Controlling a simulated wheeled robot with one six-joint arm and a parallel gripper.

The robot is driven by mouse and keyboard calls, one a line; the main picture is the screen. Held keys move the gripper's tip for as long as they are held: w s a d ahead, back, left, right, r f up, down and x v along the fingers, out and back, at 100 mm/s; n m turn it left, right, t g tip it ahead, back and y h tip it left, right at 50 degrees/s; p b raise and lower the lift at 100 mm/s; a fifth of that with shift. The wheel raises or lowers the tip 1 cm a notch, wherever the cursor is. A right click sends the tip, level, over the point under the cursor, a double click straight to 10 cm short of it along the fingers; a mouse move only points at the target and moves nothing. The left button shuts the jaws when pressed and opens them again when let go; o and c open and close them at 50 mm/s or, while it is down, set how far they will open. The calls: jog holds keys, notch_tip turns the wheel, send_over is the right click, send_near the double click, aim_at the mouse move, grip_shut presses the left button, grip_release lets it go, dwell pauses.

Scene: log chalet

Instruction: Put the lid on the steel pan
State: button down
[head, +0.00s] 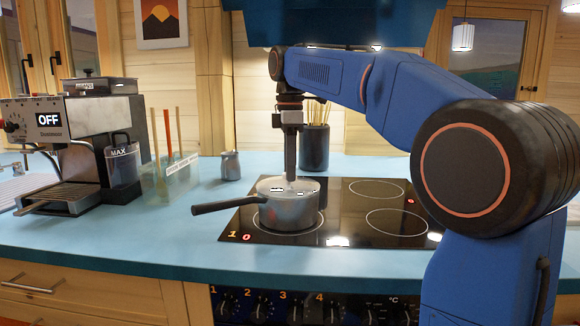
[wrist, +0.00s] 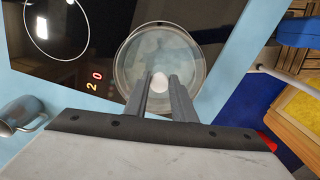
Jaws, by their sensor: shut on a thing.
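The steel pan (head: 287,214) stands on the front left ring of the black hob, its dark handle (head: 228,204) pointing left. A clear glass lid (head: 272,186) lies level over the pan's mouth. It also shows in the wrist view (wrist: 140,62), nearly filling the round rim. My gripper (head: 290,180) points straight down above the pan. In the wrist view my gripper's fingers (wrist: 161,84) are shut on the lid's pale knob (wrist: 160,80). The head view does not clearly show whether the lid touches the rim all round.
The hob (head: 345,218) has bare rings behind and to the right. A coffee machine (head: 85,145) stands far left, with a clear holder (head: 170,180) beside it. A small metal jug (head: 231,166) and a dark utensil pot (head: 315,148) stand behind the pan. The front counter is clear.

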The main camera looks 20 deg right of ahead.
jog(key=shift+f, duration=0.1)
jog(key=c, duration=0.9)
grip_release()
jog(key=shift+r, duration=3.5)
